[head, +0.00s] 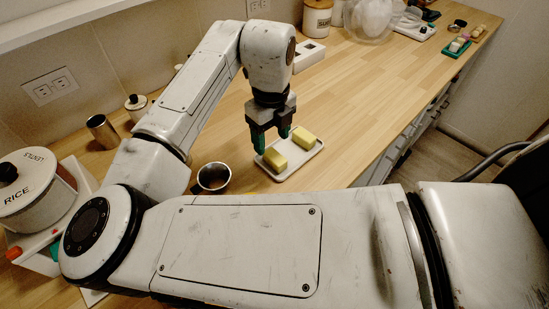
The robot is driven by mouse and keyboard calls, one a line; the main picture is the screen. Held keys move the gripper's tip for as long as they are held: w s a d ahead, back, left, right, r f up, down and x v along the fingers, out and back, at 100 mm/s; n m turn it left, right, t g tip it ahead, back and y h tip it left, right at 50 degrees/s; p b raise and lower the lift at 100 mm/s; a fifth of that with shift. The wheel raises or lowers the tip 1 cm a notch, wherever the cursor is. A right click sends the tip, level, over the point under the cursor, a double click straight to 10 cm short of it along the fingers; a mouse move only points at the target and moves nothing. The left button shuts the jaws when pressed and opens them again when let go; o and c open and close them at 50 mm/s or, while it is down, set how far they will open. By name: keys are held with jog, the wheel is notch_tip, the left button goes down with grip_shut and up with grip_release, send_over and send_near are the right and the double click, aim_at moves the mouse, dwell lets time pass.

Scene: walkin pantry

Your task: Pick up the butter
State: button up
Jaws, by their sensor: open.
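Two yellow blocks that look like butter lie on a small white tray (284,174) on the wooden counter. One butter block (275,160) is at the left of the tray, and the other butter block (304,138) is at the back right. My gripper (272,143) points down with its jaws apart and nothing between them. Its green-tipped fingers are just above and behind the left block, close to the tray's back left edge. I cannot tell whether a finger touches the butter or the tray.
A dark metal cup (214,177) stands just left of the tray. A metal tumbler (103,131) and a rice canister (27,186) are further left. A white box (309,56) stands behind. The counter (385,95) right of the tray is clear.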

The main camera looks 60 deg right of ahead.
aim_at(275, 156)
jog(key=f, duration=0.3)
jog(key=s+f+p, duration=0.1)
jog(key=f, duration=0.1)
jog(key=c, duration=1.1)
jog(key=shift+c, duration=0.2)
